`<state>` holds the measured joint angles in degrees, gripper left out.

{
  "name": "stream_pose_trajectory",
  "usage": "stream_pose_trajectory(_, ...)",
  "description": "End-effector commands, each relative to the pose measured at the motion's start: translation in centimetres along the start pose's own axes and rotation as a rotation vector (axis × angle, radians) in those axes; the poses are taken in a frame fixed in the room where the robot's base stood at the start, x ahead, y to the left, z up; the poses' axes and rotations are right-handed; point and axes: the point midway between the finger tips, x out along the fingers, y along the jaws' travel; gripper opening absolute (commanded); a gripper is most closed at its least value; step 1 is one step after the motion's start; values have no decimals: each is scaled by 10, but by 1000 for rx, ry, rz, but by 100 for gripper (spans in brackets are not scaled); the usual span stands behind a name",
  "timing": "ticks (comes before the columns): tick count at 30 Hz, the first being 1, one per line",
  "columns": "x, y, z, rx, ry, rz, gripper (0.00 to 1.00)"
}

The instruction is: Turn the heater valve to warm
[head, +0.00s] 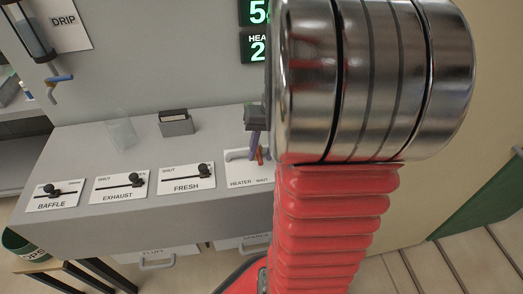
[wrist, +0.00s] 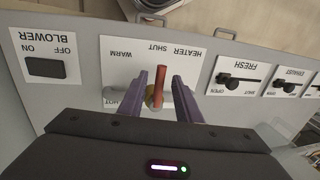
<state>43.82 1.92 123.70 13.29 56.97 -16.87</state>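The heater valve is a red lever (wrist: 160,82) on a brass pivot (wrist: 153,98), set on a white plate (wrist: 112,72) marked HEATER, SHUT, WARM and HOT. The wrist view shows the plate upside down. The lever's end points roughly toward the SHUT label, to the right of WARM. My gripper (wrist: 159,75) has its two purple fingers on either side of the lever, with small gaps that look open. In the head view my gripper (head: 255,142) is over the plate, and the red lever (head: 260,156) partly shows beneath it. My arm hides the plate's right part.
The FRESH slider (head: 187,178), EXHAUST slider (head: 118,187) and BAFFLE slider (head: 53,195) line the sloped console to the left. The BLOWER switch (wrist: 45,68) is beside the heater plate in the wrist view. A clear cup (head: 121,131) and a grey card box (head: 175,123) stand behind.

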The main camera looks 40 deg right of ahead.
Motion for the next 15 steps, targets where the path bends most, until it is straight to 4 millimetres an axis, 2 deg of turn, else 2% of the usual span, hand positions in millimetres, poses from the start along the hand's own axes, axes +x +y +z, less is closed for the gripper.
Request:
stream_pose_trajectory(8,1,0,0,0,0,0,31)
stream_pose_trajectory(15,1,0,0,-1,0,0,15)
